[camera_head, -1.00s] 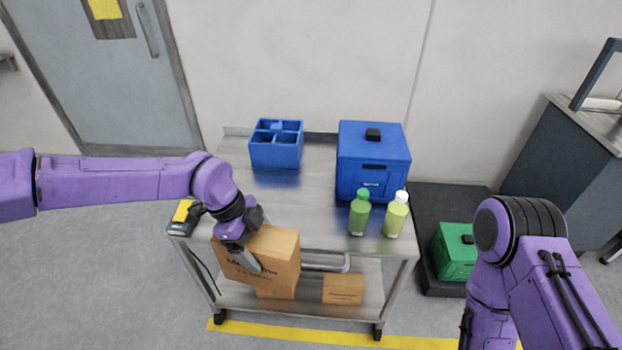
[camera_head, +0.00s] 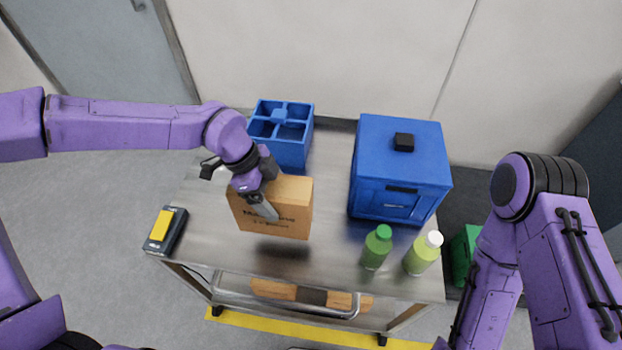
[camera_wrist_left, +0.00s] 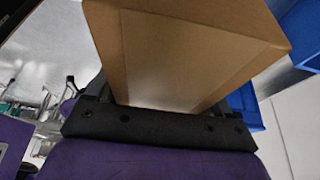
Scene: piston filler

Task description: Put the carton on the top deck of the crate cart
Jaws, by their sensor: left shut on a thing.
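The carton (camera_head: 285,208) is a brown cardboard box with dark print on its front. My left gripper (camera_head: 262,205) is shut on it, and one finger lies across its printed face. In the head view the carton is over the left-middle of the cart's steel top deck (camera_head: 325,215), with a dark shadow on the deck below its front edge. It looks slightly above the deck. In the left wrist view the carton (camera_wrist_left: 185,50) fills the space between the fingers. My right arm shows at the right, but its gripper is out of view.
A blue divided crate (camera_head: 293,153) stands behind the carton. A blue lidded box (camera_head: 400,165) and two green bottles, one green-capped (camera_head: 376,248) and one white-capped (camera_head: 422,254), stand to the right. A yellow-and-black device (camera_head: 165,230) lies at the left corner. Cartons (camera_head: 273,289) sit on the lower shelf.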

